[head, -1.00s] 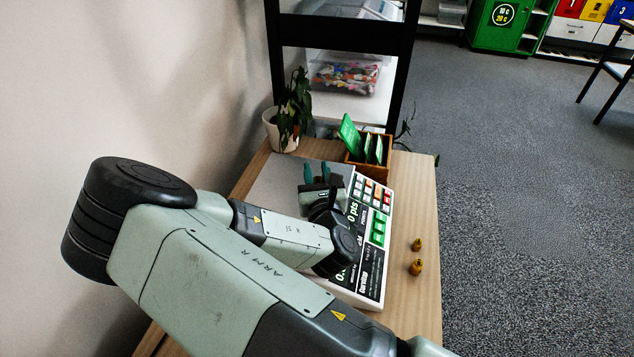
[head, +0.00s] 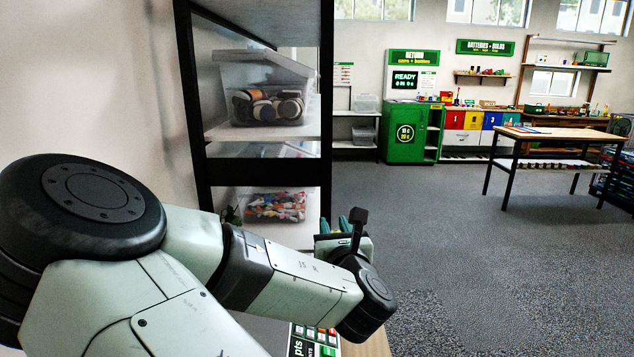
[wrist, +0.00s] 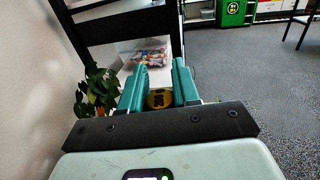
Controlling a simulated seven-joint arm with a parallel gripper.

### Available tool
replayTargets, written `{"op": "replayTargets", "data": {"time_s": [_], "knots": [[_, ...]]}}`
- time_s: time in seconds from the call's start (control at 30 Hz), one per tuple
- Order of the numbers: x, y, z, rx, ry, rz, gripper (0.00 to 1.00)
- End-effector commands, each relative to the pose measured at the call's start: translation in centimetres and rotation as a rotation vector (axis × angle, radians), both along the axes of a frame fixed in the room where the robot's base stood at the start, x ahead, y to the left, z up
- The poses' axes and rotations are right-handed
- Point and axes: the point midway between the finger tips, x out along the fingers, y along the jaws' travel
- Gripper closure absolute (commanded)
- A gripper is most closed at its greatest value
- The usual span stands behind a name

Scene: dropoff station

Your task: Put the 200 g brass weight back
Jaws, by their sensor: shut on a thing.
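A brass weight (wrist: 158,99) shows between the two teal fingers of my gripper (wrist: 160,90) in the wrist view. The fingers are shut on it, and only its yellow top part shows. No marking on it is readable. In the head view my gripper (head: 343,226) is at the end of my arm, in front of the shelf's lower part; the weight is hidden there. The other brass weights are out of view now.
A black shelf rack (head: 186,110) with clear bins stands behind my gripper. A leafy plant (wrist: 97,92) is left of my fingers in the wrist view. The wall is close on the left. Open carpet (head: 460,240) lies to the right, with a green cabinet (head: 408,130) at the back.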

Motion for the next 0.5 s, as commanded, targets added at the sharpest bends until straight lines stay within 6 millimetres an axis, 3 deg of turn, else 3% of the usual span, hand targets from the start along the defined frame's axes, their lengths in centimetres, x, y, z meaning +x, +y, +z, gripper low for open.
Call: {"op": "replayTargets", "data": {"time_s": [0.03, 0.1, 0.2, 0.33, 0.5], "knots": [[0.0, -2.3, 1.2, 0.006, -0.003, -0.037, 1.0], [-0.2, -4.6, 2.2, 0.008, 0.001, -0.072, 1.0], [-0.5, -6.9, 3.2, 0.011, 0.004, -0.108, 1.0], [-0.8, -8.3, 3.7, 0.011, 0.009, -0.13, 1.0], [-0.8, -8.5, 3.6, 0.011, 0.01, -0.13, 1.0]]}}
